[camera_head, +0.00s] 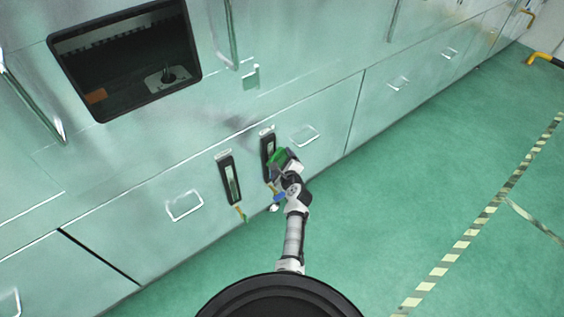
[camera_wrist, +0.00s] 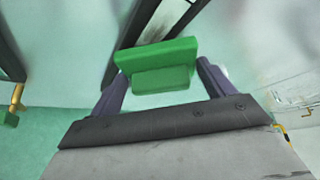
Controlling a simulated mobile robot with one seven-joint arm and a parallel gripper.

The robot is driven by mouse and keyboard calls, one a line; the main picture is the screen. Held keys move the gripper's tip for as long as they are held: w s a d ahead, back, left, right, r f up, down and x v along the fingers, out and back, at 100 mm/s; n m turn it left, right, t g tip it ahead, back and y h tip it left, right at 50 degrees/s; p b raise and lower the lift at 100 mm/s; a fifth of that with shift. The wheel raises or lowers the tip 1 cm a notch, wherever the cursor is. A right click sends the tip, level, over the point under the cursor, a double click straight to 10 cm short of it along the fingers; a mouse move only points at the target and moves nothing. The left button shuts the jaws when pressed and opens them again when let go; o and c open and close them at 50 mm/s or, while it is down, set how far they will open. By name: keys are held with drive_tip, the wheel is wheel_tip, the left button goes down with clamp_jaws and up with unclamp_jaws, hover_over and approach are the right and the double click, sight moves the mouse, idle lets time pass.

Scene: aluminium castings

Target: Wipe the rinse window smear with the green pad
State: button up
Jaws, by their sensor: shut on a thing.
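My gripper (camera_wrist: 163,85) is shut on the green pad (camera_wrist: 160,60), a block held between its two dark fingers. In the head view the green pad (camera_head: 277,155) is at the right black-framed sight window (camera_head: 268,143), covering part of it. The wrist view shows this window's pale strip (camera_wrist: 165,18) and dark frame just beyond the pad. I cannot tell whether the pad touches it. A second black-framed window (camera_head: 231,180) is to the left. No label shows which one is the rinse window. A smear on the glass cannot be made out clearly.
A dark square opening (camera_head: 125,60) is in the machine front at upper left. A pull handle (camera_head: 304,135) is right of the windows, another (camera_head: 185,205) left. A small valve (camera_head: 241,214) hangs under the left window. The green floor (camera_head: 420,200) is open at right.

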sight(280, 154)
drive_tip(key=a+p, duration=0.1)
drive_tip(key=s+a+r+p, duration=0.1)
drive_tip(key=p, duration=0.1)
drive_tip(key=s+a+r+p, duration=0.1)
drive_tip(key=shift+a+r+p, duration=0.25)
drive_tip(key=shift+p, duration=0.1)
drive_tip(key=shift+w+d+f+b, duration=0.1)
drive_tip(key=shift+w+d+b, duration=0.75)
drive_tip(key=shift+d, duration=0.15)
drive_tip(key=shift+w+d+r, duration=0.3)
drive_tip(key=shift+w+d, duration=0.35)
drive_tip(key=shift+d, duration=0.05)
drive_tip(key=s+d, duration=0.3)
drive_tip(key=s, duration=0.2)
drive_tip(key=shift+d+f, duration=0.15)
drive_tip(key=shift+f, duration=0.15)
drive_tip(key=shift+s, duration=0.2)
drive_tip(key=shift+s+d, duration=0.9)
drive_tip(key=shift+s, duration=0.25)
